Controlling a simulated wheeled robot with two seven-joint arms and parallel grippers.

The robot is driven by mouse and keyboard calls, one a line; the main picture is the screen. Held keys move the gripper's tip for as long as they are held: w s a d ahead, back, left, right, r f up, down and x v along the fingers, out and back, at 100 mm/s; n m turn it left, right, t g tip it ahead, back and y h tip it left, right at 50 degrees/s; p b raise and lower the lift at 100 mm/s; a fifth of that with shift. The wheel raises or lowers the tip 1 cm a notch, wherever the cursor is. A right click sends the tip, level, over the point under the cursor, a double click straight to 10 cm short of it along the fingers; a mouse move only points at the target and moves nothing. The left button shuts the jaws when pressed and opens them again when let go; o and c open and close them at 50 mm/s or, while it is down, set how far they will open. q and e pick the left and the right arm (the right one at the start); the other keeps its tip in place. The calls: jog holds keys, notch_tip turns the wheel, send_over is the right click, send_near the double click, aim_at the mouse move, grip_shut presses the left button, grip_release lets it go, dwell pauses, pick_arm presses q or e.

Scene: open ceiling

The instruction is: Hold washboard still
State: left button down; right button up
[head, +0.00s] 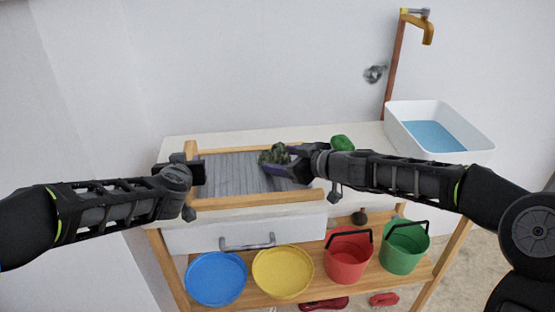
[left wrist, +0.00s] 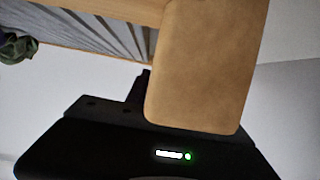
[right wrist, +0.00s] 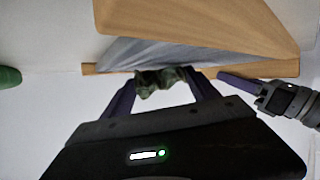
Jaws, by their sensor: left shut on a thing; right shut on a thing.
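The washboard (head: 228,172) has a wooden frame and a grey ribbed panel, and lies on the white counter in the head view. My left gripper (head: 194,170) is shut on its left frame end; the wooden end (left wrist: 205,65) fills much of the left wrist view and hides the fingertips. My right gripper (head: 288,161) is shut on a crumpled dark green cloth (head: 273,154) over the right part of the ribbed panel. The cloth also shows between the purple fingers in the right wrist view (right wrist: 160,83). I cannot tell whether it touches the panel.
A green object (head: 342,143) lies on the counter behind my right gripper. The shelf below holds a blue bowl (head: 216,279), a yellow bowl (head: 283,272), a red bucket (head: 347,260) and a green bucket (head: 403,250).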

jog(key=d, duration=0.5)
jog(key=shift+w, duration=0.3)
jog(key=shift+s+a+f, duration=0.1)
jog(key=shift+s+a, duration=0.15)
jog(key=shift+a, duration=1.5)
jog(key=shift+s+a, duration=0.2)
jog(key=shift+a, duration=1.55)
jog(key=shift+w+d, duration=0.25)
jog(key=shift+d, duration=1.55)
jog(key=shift+w+d, duration=0.2)
jog(key=shift+d, duration=1.55)
jog(key=shift+s+a, duration=0.25)
jog(key=shift+a, duration=1.65)
jog(key=shift+s+a, duration=0.2)
jog(key=shift+a, duration=1.65)
jog(key=d, duration=0.5)
jog(key=w+d, duration=0.1)
jog(key=d, duration=0.1)
jog(key=shift+d, duration=0.2)
jog(key=shift+s+a, duration=0.25)
jog(key=shift+a, duration=1.3)
jog(key=shift+s+a, duration=0.2)
jog(key=shift+a, duration=1.75)
jog(key=shift+w+d, duration=0.2)
jog(key=shift+d, duration=1.6)
jog(key=shift+w+d, duration=0.2)
jog(key=shift+d, duration=1.55)
notch_tip(320, 180, up, 3)
jog(key=shift+a+r, duration=0.15)
jog(key=shift+r, duration=2.45)
